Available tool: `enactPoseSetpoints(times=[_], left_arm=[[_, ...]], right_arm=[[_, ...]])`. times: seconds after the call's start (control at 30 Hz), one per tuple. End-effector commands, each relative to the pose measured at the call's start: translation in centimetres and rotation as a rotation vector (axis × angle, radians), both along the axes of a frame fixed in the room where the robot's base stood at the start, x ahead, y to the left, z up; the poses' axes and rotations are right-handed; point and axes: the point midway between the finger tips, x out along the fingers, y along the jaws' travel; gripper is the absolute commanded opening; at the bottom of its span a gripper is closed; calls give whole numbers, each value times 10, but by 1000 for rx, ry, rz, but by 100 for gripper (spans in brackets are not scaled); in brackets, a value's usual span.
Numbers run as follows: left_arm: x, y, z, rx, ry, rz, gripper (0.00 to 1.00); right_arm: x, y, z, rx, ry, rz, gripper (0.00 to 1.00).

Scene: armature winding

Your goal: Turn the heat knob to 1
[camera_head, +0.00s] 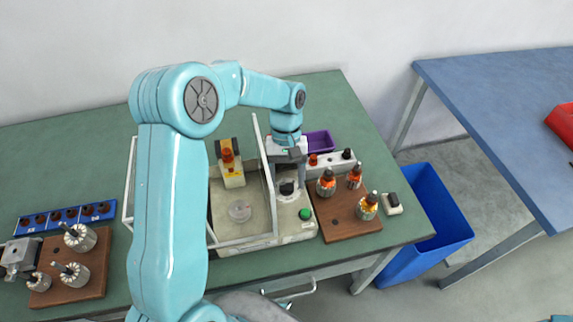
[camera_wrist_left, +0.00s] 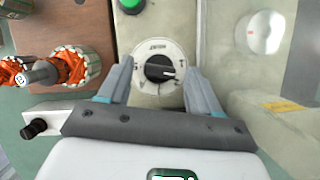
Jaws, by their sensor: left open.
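The heat knob is a black knob (camera_head: 287,188) on a pale round dial, on the cream panel (camera_head: 294,229) of the machine. My left gripper (camera_head: 287,176) is above the panel, pointing down at the knob. In the left wrist view its open fingers (camera_wrist_left: 158,70) stand on either side of the dial, apart from the knob. My right gripper is out of view.
A green button (camera_head: 305,214) is on the same panel. A white-framed enclosure (camera_head: 262,160) stands left of it, with a yellow-cream device (camera_head: 232,175) inside. A wooden board (camera_head: 340,226) with copper-wound armatures lies to the right. A purple bin (camera_head: 320,141) is behind.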

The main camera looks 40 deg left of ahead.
Motion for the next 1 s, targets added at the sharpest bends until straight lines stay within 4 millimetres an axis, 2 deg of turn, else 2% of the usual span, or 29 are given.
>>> enactPoseSetpoints(times=[0.17,0.5,0.6,0.8,1.0], left_arm=[[10,6,25,1,-8,1,64],[37,27,110,1,-8,2,64],[43,31,128,1,-7,0,64],[48,36,147,1,-3,0,64],[49,37,150,0,-2,0,64]], right_arm=[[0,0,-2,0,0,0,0],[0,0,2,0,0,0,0],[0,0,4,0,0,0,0],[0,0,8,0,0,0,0],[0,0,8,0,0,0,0]])
